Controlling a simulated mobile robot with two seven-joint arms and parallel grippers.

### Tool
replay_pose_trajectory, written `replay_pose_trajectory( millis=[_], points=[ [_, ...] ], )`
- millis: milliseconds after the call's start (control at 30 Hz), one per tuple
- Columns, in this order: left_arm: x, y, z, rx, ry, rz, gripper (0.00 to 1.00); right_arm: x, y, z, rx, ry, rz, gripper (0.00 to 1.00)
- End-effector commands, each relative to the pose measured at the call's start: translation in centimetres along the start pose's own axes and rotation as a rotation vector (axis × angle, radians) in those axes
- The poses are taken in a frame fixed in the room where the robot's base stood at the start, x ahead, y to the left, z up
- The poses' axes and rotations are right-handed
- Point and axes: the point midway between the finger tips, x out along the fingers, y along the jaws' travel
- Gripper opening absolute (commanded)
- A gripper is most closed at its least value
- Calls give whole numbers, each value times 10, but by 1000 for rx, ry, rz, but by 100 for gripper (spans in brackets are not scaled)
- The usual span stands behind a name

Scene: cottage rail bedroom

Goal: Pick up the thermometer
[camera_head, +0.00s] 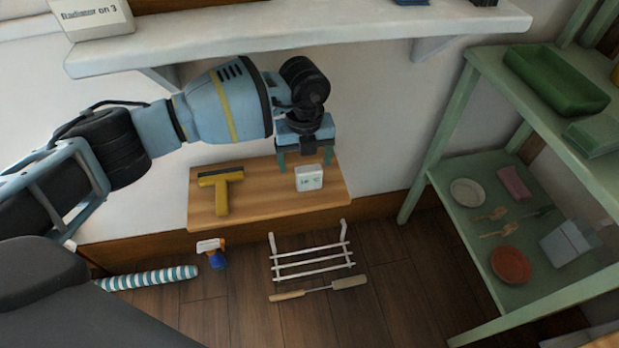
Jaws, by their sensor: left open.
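A small white box-shaped device with dark marks on its face (309,178), which looks like the thermometer, stands on a low wooden shelf (270,203) against the wall. My left gripper (305,163) points down just above and slightly behind it in the picture. Its two fingers are spread apart and nothing is between them. The gripper appears apart from the device; the exact gap is hard to judge. My right gripper is out of view.
A yellow squeegee (222,190) lies left on the same shelf. A white wall shelf (300,38) overhangs my left arm. Below are a spray bottle (212,253), a white rack (311,261) and a striped roll (148,278). A green shelf unit (450,205) stands right.

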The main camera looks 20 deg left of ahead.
Motion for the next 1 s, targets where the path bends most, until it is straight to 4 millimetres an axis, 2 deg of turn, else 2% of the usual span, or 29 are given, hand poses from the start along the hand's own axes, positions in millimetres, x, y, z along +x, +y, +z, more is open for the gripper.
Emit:
replay_pose_trajectory(
  millis=[233,533,800,833,1000],
  points=[
    [8,-2,-1,1,1,-1,80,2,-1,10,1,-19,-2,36],
    [49,-8,-4,1,2,0,80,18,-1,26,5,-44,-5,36],
    [51,-8,-4,1,-1,-2,80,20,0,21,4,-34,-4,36],
    [51,-8,-4,1,-1,-2,79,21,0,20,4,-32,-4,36],
    [51,-8,-4,1,-1,-2,56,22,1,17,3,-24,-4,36]
  ],
)
